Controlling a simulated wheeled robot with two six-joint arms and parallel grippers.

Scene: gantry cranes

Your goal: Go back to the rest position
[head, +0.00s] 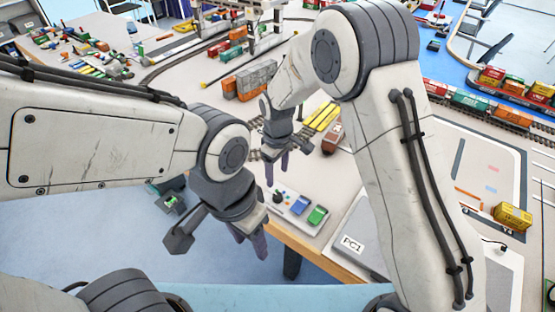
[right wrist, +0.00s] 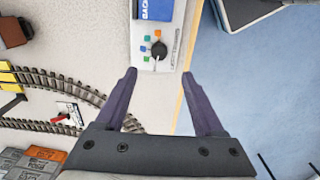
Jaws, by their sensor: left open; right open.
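My left gripper (head: 250,243) is open and empty at the lower middle of the head view, over the floor in front of the table edge. My right gripper (head: 277,174) is open and empty, fingers pointing down, above the table just behind a white control panel (head: 292,205). The right wrist view shows its two purple fingers (right wrist: 158,75) apart with nothing between them.
Behind my right gripper are a brown wagon (head: 333,138), yellow bars (head: 321,116) and stacked grey containers (head: 256,76). Curved track (right wrist: 60,85) crosses the table. The blue floor (head: 120,230) is open at lower left.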

